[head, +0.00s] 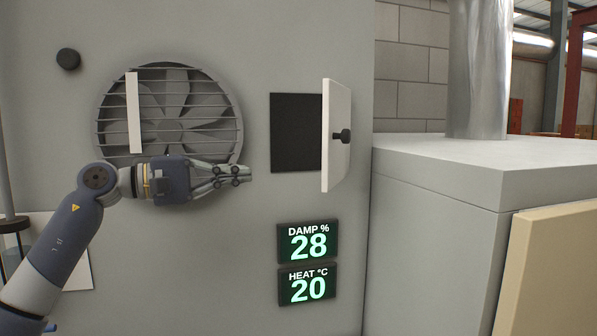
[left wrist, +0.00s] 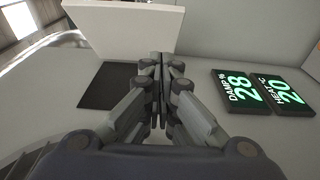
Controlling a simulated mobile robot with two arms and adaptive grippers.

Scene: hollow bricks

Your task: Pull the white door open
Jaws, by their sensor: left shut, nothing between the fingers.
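The white door (head: 336,136) stands swung out from the wall, hinged at the right side of a dark square opening (head: 296,133). My right gripper is not in view.
A round fan grille (head: 225,115) with a white strip (head: 133,112) is on the wall behind my left arm. Two displays (head: 307,243) (head: 307,285) read damp 28 and heat 20. A grey block (head: 440,230) with a metal pipe (head: 478,70) stands at right.

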